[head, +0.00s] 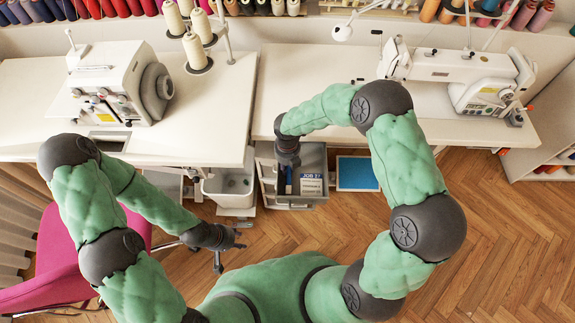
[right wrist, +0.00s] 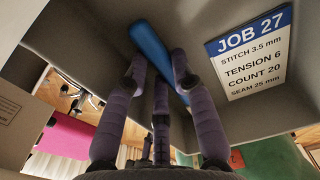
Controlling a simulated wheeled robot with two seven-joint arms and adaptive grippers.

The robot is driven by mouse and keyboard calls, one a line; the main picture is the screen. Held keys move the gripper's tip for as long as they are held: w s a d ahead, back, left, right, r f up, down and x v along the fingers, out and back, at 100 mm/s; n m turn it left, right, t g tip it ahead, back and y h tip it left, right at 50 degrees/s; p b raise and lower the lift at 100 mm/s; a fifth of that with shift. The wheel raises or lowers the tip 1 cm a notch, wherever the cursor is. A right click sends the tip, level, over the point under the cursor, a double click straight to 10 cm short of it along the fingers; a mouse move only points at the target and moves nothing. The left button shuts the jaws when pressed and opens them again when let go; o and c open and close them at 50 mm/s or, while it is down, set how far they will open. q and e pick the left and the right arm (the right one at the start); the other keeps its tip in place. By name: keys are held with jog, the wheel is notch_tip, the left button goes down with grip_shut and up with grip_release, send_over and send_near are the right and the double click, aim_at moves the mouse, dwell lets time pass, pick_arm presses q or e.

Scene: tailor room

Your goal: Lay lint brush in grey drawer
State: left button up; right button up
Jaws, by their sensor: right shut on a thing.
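The grey drawer (head: 313,158) is pulled out beneath the right-hand table. My right gripper (head: 289,163) reaches down into it. In the right wrist view my right gripper (right wrist: 157,70) is shut on a blue, rod-like thing, the lint brush (right wrist: 150,40), which lies slantwise between the fingers against the drawer floor (right wrist: 268,105). I cannot tell whether it touches the floor. A small blue part of it shows below the gripper in the head view. My left gripper (head: 229,252) is open and empty, above the floor, left of the drawer.
A white job card (head: 311,184) lies in the drawer, right of the brush. A white bin (head: 228,187) stands left of the drawer and a blue panel (head: 357,174) right of it. Sewing machines stand on both tables. A pink chair (head: 60,260) is at lower left.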

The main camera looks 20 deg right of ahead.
jog(key=o, duration=0.9)
notch_tip(320, 180, up, 12)
dwell(0.7)
